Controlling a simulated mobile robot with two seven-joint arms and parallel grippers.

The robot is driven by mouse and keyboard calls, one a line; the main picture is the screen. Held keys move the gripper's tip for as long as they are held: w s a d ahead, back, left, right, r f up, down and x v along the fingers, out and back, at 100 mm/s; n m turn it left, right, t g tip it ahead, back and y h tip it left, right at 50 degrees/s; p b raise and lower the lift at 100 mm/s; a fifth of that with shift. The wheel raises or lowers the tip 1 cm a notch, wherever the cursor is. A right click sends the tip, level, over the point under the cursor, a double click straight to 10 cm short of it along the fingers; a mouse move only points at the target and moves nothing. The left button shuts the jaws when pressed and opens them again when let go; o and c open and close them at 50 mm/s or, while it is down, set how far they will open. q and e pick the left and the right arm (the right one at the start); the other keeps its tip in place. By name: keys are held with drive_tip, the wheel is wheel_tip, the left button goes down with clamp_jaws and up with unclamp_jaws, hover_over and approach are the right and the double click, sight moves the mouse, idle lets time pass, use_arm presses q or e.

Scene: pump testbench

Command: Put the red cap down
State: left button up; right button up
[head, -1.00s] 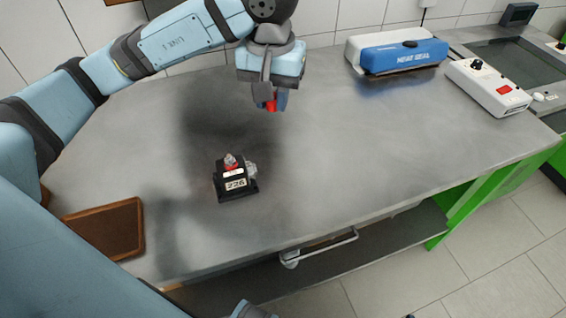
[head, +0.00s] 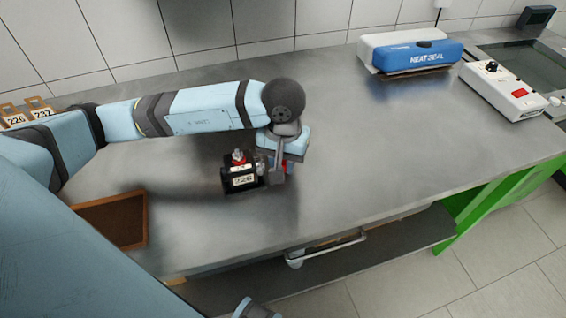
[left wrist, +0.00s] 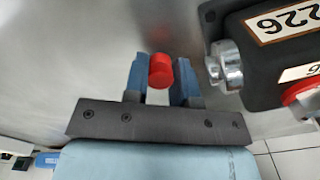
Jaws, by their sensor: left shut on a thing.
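The red cap (left wrist: 160,71) is held between the two blue fingertips of my left gripper (left wrist: 161,80), seen in the left wrist view. In the head view my left gripper (head: 284,172) is low over the bench, just right of the black pump (head: 241,181) labelled 226, and mostly covers the cap. In the left wrist view the pump (left wrist: 262,85) is right of the gripper, its bare metal port (left wrist: 224,65) facing the cap with a gap between. Whether the cap touches the bench is unclear.
A wooden tray (head: 145,222) lies at the bench's left front. A blue and white heat sealer (head: 410,55) and a white control box (head: 503,92) stand at the back right. The steel bench (head: 390,140) is clear right of the gripper.

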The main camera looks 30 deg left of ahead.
use_arm(q)
drive_tip(key=shift+f, duration=0.45)
drive_tip(key=shift+f+b, duration=0.25)
drive_tip(key=shift+b, duration=0.05)
drive_tip(key=o, duration=0.6)
drive_tip(key=shift+r, duration=0.1)
